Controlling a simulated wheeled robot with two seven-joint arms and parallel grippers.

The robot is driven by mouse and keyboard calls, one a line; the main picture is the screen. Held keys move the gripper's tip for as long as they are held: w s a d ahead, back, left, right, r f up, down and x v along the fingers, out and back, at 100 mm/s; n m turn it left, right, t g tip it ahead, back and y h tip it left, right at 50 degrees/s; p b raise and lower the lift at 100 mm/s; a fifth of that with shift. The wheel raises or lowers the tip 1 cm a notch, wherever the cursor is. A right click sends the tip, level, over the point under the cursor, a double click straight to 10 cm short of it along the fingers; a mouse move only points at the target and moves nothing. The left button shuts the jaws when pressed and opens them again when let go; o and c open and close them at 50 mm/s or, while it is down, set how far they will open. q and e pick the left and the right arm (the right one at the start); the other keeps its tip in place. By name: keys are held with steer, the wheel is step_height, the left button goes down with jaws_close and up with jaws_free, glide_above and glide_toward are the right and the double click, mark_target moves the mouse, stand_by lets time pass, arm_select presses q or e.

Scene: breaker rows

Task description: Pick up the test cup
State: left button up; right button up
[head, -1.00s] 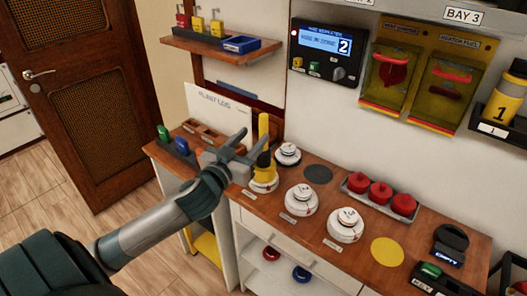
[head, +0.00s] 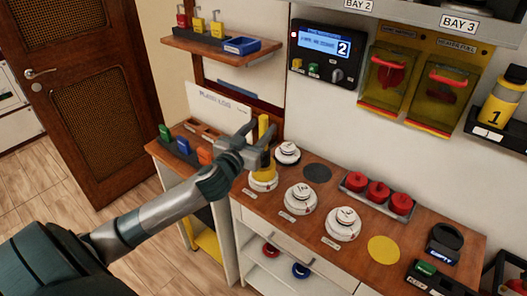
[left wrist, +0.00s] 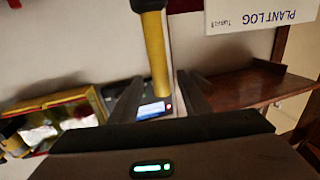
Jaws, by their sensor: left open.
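The test cup looks to be the yellow piece (head: 264,182) with an upright yellow handle (head: 263,122), standing at the left end of the wooden counter. My left gripper (head: 263,143) is at the handle, its open fingers on either side of it. In the left wrist view the yellow handle (left wrist: 156,55) runs between the two dark fingers (left wrist: 160,88). Whether either finger touches it I cannot tell. The gripper and wrist hide part of the cup. My right gripper is not in view.
White detectors (head: 301,198) stand close by on the counter (head: 335,180). A tray of red domes (head: 378,190) and a yellow disc (head: 385,250) lie to the right. The plant log board (head: 215,105) is behind the arm. A shelf (head: 215,48) hangs above.

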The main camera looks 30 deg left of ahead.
arm_select(q)
steer(key=shift+w+a+p, duration=0.15)
steer(key=shift+w+p, duration=0.05)
steer(key=shift+w, duration=0.5)
steer(key=shift+w+a+p, duration=0.1)
steer(key=shift+w+p, duration=0.1)
steer(key=shift+w, duration=0.5)
jaws_close()
